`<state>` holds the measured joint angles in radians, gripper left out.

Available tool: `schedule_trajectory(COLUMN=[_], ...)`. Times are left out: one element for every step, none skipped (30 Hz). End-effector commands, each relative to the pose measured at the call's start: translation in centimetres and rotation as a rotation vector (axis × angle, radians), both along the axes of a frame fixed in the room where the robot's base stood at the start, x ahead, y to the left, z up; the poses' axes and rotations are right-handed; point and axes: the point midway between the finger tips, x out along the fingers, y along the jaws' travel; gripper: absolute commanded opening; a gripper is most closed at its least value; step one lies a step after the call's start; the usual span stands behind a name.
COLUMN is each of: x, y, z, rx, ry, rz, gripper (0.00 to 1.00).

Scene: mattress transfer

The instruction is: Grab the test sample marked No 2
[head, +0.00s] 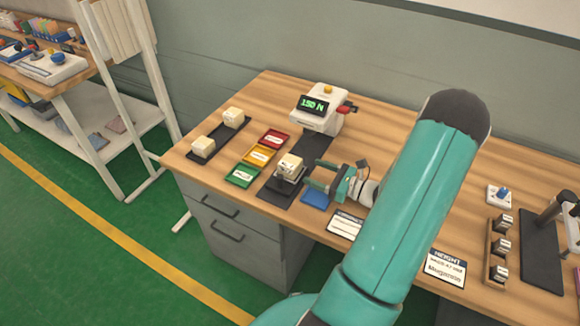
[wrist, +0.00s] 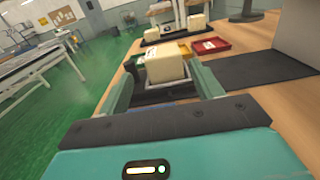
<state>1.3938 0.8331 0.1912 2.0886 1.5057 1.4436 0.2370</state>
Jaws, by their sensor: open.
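A cream block (head: 290,165) sits on a small grey stand on a black mat (head: 275,196); its marking is too small to read. In the wrist view this block (wrist: 164,64) stands between my two fingers, and I cannot tell whether they touch it. My gripper (head: 308,179) is open, just right of the block in the head view; it also shows in the wrist view (wrist: 163,82). Two more cream blocks, one farther back (head: 233,116) and one nearer (head: 203,147), rest on a black tray (head: 219,133) at the left. I cannot read a number on any block.
Red (head: 273,138), yellow (head: 260,154) and green (head: 242,175) trays lie between the block and the black tray. A white device (head: 318,112) reading "150 N" stands behind. A blue pad (head: 315,197) lies near my gripper. A wooden rack (head: 496,252) is at right.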

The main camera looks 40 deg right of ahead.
Motion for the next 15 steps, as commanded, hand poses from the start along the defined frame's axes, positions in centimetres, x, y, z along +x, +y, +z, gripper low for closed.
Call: schedule_trajectory(x=[1.0, 1.6, 2.4, 2.9, 3.3, 3.9, 4.2, 4.5, 4.7, 4.9, 5.0, 5.3, 5.5, 5.7, 6.2], y=[0.4, 0.6, 0.9, 1.0, 1.1, 1.3, 1.5, 1.6, 1.6, 1.7, 1.7, 1.8, 1.8, 1.9, 2.1], z=[0.0, 0.0, 0.0, 0.0, 0.0, 0.0, 0.0, 0.0, 0.0, 0.0, 0.0, 0.0, 0.0, 0.0, 0.0], rx=[0.000, 0.000, 0.000, 0.000, 0.000, 0.000, 0.000, 0.000, -0.001, -0.001, -0.001, -0.002, -0.002, -0.001, -0.001], ry=[0.000, -0.001, 0.000, 0.001, 0.001, 0.001, 0.001, 0.001, 0.002, 0.002, 0.002, 0.002, 0.002, 0.001, 0.001], rz=[0.003, 0.003, 0.005, 0.004, 0.003, 0.003, 0.004, 0.003, 0.002, 0.002, 0.002, 0.003, 0.003, 0.004, 0.004], gripper=[0.65, 0.65, 0.65, 0.65, 0.65, 0.65, 0.65, 0.65, 0.65, 0.65, 0.65, 0.65, 0.65, 0.65, 0.65])
